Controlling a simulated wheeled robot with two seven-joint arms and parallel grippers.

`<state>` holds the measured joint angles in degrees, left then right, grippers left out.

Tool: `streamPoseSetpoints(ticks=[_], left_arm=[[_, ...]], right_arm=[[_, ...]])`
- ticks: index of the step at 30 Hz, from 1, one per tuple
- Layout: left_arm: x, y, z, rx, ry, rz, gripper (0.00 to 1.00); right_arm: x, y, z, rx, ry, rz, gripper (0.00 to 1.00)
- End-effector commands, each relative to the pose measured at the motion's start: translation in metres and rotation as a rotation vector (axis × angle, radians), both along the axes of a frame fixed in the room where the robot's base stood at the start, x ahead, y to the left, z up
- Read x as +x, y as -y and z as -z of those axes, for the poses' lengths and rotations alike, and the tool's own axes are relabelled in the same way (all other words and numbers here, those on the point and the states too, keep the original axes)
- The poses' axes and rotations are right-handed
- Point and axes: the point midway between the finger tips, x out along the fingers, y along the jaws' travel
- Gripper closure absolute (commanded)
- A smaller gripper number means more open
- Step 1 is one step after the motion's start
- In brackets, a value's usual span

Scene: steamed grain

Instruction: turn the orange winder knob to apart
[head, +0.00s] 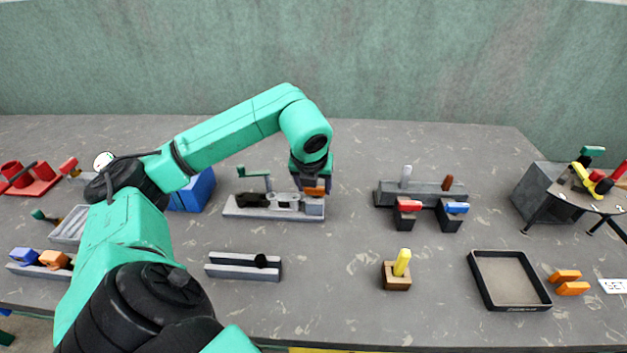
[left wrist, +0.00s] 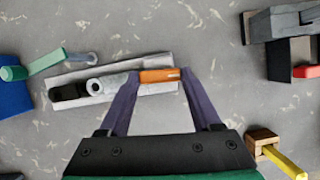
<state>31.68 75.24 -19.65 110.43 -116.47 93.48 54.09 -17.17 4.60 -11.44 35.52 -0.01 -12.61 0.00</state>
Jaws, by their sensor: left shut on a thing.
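The orange winder knob (head: 316,191) sits at the right end of a pale grey winder base (head: 262,212) near the middle of the table. It also shows in the left wrist view (left wrist: 159,75), lying between the two purple-grey fingertips. My left gripper (head: 313,183) comes down from above and is shut on the orange knob. Beside the knob on the base are a light grey ring-shaped part (left wrist: 95,86) and a black part (left wrist: 68,92). In the head view my gripper hides part of the knob. My right gripper is not in view.
A green crank (head: 254,172) stands just behind the base, and a blue box (head: 194,190) is to its left. A grey slotted rail (head: 243,266) lies in front. A yellow lever on a wooden block (head: 398,270) and a dark tray (head: 509,281) stand at right.

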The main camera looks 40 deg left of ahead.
Motion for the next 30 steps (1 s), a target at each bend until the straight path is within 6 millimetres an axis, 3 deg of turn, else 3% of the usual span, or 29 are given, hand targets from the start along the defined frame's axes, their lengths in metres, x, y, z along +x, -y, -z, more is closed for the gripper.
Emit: streamPoseSetpoints(ticks=[9,23,24,26,30], left_arm=[[0.0011,0.0007,-0.0009,-0.001,0.003,-0.103,0.91],[0.001,0.0003,-0.0004,-0.001,0.003,-0.117,0.91],[0.001,0.0003,-0.0003,-0.001,0.002,-0.117,0.23],[0.0009,0.0004,-0.0002,-0.001,0.002,-0.116,0.05],[0.0008,0.0005,-0.0001,0.0,0.001,-0.115,0.05]], right_arm=[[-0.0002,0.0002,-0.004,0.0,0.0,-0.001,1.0],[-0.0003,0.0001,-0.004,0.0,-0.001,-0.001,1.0],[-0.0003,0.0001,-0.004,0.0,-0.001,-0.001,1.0],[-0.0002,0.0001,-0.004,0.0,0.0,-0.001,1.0],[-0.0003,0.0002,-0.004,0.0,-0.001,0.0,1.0]])
